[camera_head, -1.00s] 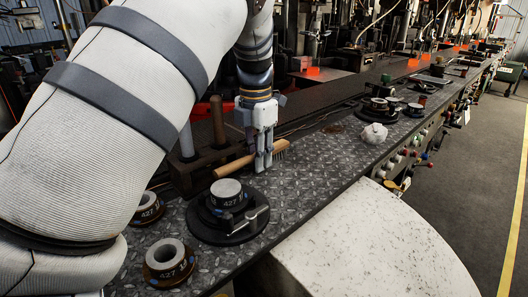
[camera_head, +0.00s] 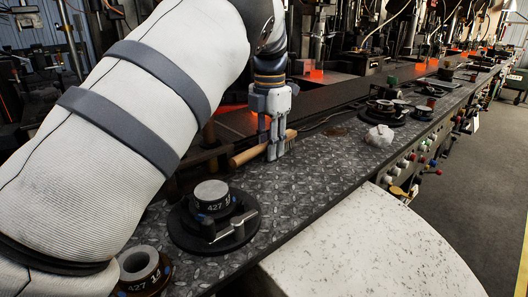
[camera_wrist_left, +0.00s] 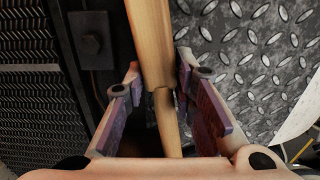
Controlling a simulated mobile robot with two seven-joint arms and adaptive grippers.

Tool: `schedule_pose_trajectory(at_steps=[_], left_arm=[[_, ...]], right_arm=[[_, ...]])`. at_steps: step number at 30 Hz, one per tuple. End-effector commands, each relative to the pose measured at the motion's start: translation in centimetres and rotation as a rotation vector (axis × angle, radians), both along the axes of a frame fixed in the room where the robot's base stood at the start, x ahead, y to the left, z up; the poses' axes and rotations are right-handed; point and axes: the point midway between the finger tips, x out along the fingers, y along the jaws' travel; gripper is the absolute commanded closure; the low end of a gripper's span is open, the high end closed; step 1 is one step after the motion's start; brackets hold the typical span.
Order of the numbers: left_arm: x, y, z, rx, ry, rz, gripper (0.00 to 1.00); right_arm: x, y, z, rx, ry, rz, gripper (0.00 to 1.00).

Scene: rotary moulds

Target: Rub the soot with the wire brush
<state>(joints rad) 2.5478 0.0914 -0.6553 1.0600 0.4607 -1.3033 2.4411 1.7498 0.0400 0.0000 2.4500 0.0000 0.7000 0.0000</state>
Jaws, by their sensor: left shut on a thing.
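My left gripper (camera_head: 276,154) is shut on the wooden handle of the wire brush (camera_head: 245,156), low over the patterned metal bench top (camera_head: 310,175). The handle sticks out to the left of the fingers, and some bristles show on the right, partly hidden. In the left wrist view, the pale handle (camera_wrist_left: 152,50) runs between the two fingers. I cannot tell whether the bristles touch the bench. A brownish dark patch (camera_head: 336,131) lies on the bench to the right of the brush; I cannot tell whether it is the soot. My right gripper is not in view.
A round mould marked 427 (camera_head: 211,194) with a clamp handle stands in front of the gripper. A similar ring (camera_head: 139,264) is nearer. A white crumpled lump (camera_head: 379,135) and another mould assembly (camera_head: 385,111) stand farther right. The bench between is mostly clear.

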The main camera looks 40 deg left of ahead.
Motion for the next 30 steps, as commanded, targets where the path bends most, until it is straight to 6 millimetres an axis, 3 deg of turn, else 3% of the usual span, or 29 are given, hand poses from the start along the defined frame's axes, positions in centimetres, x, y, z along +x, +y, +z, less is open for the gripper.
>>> schedule_pose_trajectory(at_steps=[6,15,25,30], left_arm=[[1.1,-0.1,-0.1,0.001,0.000,0.000,1.00],[4.2,-0.4,-0.6,0.000,0.003,-0.001,1.00],[4.4,-0.5,0.2,-0.002,-0.003,0.001,1.00],[4.4,-0.5,2.4,-0.001,-0.011,-0.001,1.00]], right_arm=[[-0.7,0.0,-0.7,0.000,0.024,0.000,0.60],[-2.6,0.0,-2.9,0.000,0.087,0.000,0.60],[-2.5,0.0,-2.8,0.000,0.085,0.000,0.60],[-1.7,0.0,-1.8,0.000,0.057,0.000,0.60]])
